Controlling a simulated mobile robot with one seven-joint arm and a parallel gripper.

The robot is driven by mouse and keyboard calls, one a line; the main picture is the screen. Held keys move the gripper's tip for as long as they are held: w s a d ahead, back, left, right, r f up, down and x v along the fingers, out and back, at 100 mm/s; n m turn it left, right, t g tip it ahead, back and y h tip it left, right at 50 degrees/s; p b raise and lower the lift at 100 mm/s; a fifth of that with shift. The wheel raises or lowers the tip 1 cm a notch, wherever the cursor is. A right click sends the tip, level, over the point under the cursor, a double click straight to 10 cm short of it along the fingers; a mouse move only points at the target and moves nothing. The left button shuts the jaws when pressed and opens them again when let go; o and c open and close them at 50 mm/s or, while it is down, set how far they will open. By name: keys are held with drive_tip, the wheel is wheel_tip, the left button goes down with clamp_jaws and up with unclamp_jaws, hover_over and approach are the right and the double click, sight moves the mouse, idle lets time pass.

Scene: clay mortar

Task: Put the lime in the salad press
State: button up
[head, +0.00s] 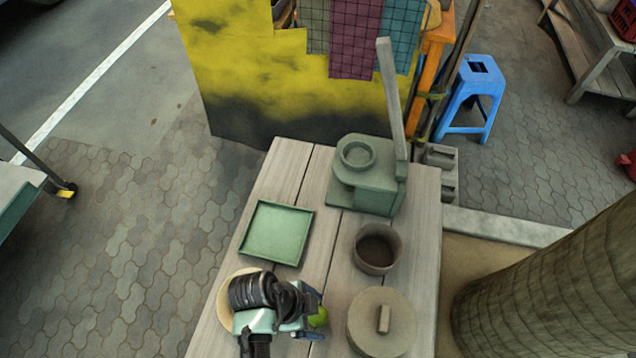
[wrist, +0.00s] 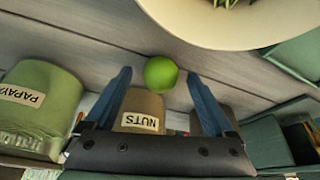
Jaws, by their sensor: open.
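The lime (head: 318,317) is a small green ball on the wooden table, partly hidden by my gripper (head: 312,318) in the head view. In the wrist view the lime (wrist: 160,73) lies between the two blue fingertips of my gripper (wrist: 159,76). The gripper is open, with a gap visible on both sides of the lime. A grey-green device with a round cup on top and a tall raised lever, which looks like the salad press (head: 376,186), stands at the table's far end. The cup's inside is only partly seen.
A square green tray (head: 276,262) lies left of centre. A brown clay pot (head: 376,262) and a round lid with a handle (head: 362,325) are on the right. A pale bowl (head: 224,304) is partly under my arm. The wrist view shows containers labelled PAPAYA (wrist: 45,110) and NUTS (wrist: 140,105).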

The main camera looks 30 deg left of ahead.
clamp_jaws()
idle(0.4)
drive_tip(key=shift+r, duration=0.1)
